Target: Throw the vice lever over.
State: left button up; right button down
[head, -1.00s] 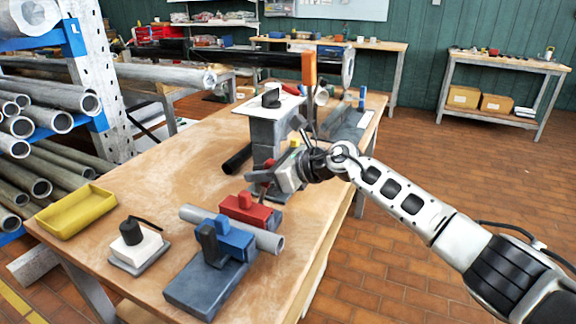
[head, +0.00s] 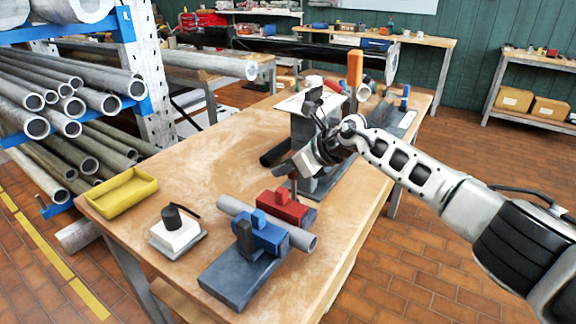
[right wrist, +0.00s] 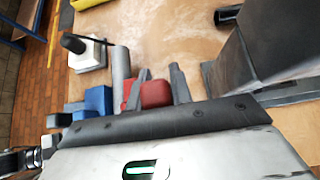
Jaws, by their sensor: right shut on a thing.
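The vice on the bench has a blue-grey front block (head: 262,235) and a red block (head: 286,208), with a grey pipe (head: 300,238) lying across between them. A thin dark lever (head: 293,188) rises beside the red block, up to my right gripper (head: 287,172). My right gripper is shut on the lever just above and behind the red block; the grip itself is mostly hidden. In the right wrist view its two dark fingers (right wrist: 157,84) stand in front of the red block (right wrist: 150,95). My left gripper is not in view.
A grey post (head: 303,128) with a plate on top stands close behind my right gripper. A white block with a black cap (head: 176,235) and a yellow tray (head: 122,193) are at the left. A pipe rack (head: 60,110) stands beyond. The bench middle is clear.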

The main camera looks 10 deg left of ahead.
jog(key=c, duration=1.2)
grip_release()
jog(key=shift+a, duration=0.2)
jog(key=shift+c, duration=0.2)
jog(key=shift+d, duration=0.2)
jog(key=b+v, duration=0.2)
jog(key=v, duration=1.3)
jog(key=shift+d+r, duration=0.15)
jog(key=shift+r, duration=0.2)
